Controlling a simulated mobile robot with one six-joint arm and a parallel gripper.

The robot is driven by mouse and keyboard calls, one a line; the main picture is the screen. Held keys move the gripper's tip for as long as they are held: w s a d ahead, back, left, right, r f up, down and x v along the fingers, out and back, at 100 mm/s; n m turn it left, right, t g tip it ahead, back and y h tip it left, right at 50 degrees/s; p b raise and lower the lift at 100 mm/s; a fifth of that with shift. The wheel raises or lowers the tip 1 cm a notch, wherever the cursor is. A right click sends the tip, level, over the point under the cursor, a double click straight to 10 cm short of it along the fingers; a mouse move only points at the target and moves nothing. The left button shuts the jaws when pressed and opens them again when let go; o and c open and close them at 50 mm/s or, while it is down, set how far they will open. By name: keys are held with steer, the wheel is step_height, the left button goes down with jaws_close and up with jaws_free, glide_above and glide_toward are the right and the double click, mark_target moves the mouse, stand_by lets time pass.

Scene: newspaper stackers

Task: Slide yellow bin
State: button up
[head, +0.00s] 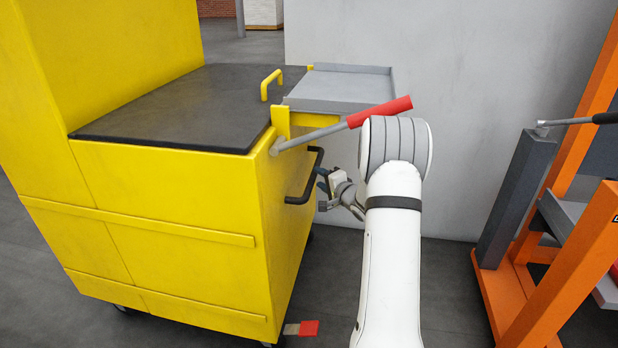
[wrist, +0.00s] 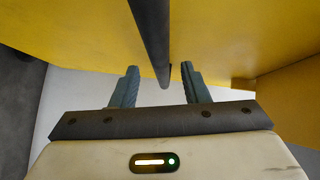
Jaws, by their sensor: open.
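The yellow bin (head: 170,215) is a large wheeled cart at the left of the head view, with a dark top. A black handle (head: 306,178) stands out from its right end face. My gripper (head: 322,188) is at that handle, partly hidden by my white arm in the head view. In the wrist view my gripper (wrist: 158,88) is open. Its two fingers lie on either side of the black handle bar (wrist: 153,40), with gaps showing on both sides.
A grey tray (head: 345,85) and a red-gripped lever (head: 380,112) jut from the bin's right end. A red pedal (head: 308,328) is low at its base. An orange frame (head: 580,260) stands at right. A grey wall (head: 480,100) is behind. Floor between is open.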

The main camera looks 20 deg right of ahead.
mark_target(313, 175)
steer(key=shift+a+b+x, duration=0.15)
steer(key=shift+b+x, duration=0.1)
steer(key=shift+x, duration=0.85)
steer(key=shift+a+b+x, duration=0.1)
steer(key=shift+b+x, duration=0.15)
steer(key=shift+x, duration=0.85)
steer(key=shift+c, duration=0.4)
steer(key=shift+s, duration=0.1)
jaws_close()
